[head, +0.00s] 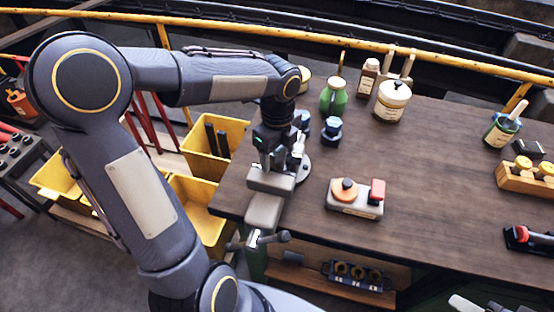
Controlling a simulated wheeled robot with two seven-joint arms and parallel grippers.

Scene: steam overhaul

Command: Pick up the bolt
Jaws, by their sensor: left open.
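My left gripper (275,160) points down over the left end of the workbench, just above and behind a grey vise (264,211) at the bench edge. It is open; its fingers are small and partly merged with the vise behind them. I cannot pick out the bolt for certain. A dark blue, hex-like piece (331,130) stands on the bench to the right of the gripper, apart from it. A similar blue piece (302,121) is partly hidden by my left wrist. My right gripper does not show.
The wooden workbench (430,190) holds a switch box (355,198) with orange and red knobs, a green jug (334,96) and a cream pot (392,100). Yellow bins (231,135) stand left of the bench. A yellow rail runs behind. The bench middle is clear.

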